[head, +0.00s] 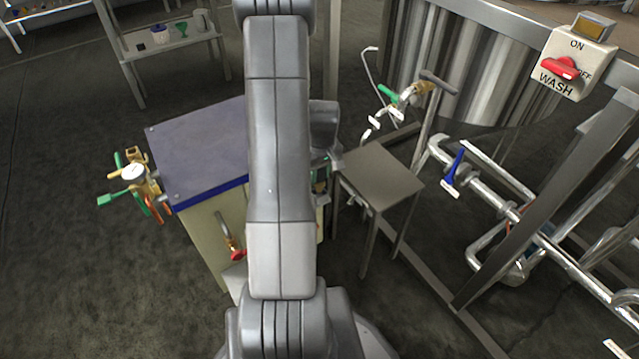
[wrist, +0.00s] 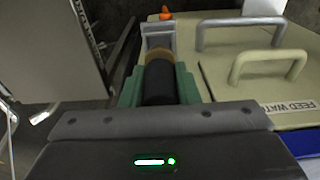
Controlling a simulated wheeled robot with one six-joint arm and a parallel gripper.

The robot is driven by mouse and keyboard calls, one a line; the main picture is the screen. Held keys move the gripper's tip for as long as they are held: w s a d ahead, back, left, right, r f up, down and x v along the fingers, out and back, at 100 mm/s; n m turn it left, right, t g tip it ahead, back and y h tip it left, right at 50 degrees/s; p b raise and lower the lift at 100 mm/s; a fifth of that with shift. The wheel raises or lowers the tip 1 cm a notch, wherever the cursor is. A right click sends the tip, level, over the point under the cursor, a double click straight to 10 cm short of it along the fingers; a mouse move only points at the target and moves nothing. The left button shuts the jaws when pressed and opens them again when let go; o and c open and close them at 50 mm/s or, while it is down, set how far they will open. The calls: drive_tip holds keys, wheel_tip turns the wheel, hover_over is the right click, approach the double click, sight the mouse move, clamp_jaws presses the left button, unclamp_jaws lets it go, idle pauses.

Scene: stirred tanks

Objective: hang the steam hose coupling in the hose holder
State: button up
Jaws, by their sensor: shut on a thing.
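My gripper (wrist: 159,84) has green fingers closed on the sides of a black cylinder with a tan-brown ring at its far end, which looks like the steam hose coupling (wrist: 159,86). A grey metal bracket (wrist: 158,32) with an opening stands just beyond the coupling in the wrist view; it looks like the hose holder. I cannot tell whether the coupling touches it. In the head view my gripper (head: 325,172) is mostly hidden behind my arm, between the cabinet and a small metal table. The coupling and bracket cannot be made out there.
A cream cabinet (head: 208,232) with a blue-grey top stands left of my arm. Its panel with handles (wrist: 268,64) and a "FEED WATER" label lies right of the gripper. The small metal table (head: 380,176) is close on the right, with pipes and a tank beyond.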

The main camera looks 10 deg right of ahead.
sight(320, 182)
drive_tip(key=shift+f+b, duration=0.35)
drive_tip(key=shift+f, duration=1.2)
drive_tip(key=shift+f, duration=0.1)
drive_tip(key=shift+f, duration=0.15)
drive_tip(key=o, duration=1.1)
drive_tip(key=shift+c, duration=0.2)
drive_tip(key=r+p, duration=0.1)
drive_tip(key=r, duration=0.3)
drive_tip(key=r+p, duration=0.1)
drive_tip(key=r, duration=0.3)
drive_tip(key=s+r+p, duration=0.1)
drive_tip(key=r, duration=0.3)
drive_tip(key=shift+d+r, duration=0.2)
drive_tip(key=shift+r, duration=0.05)
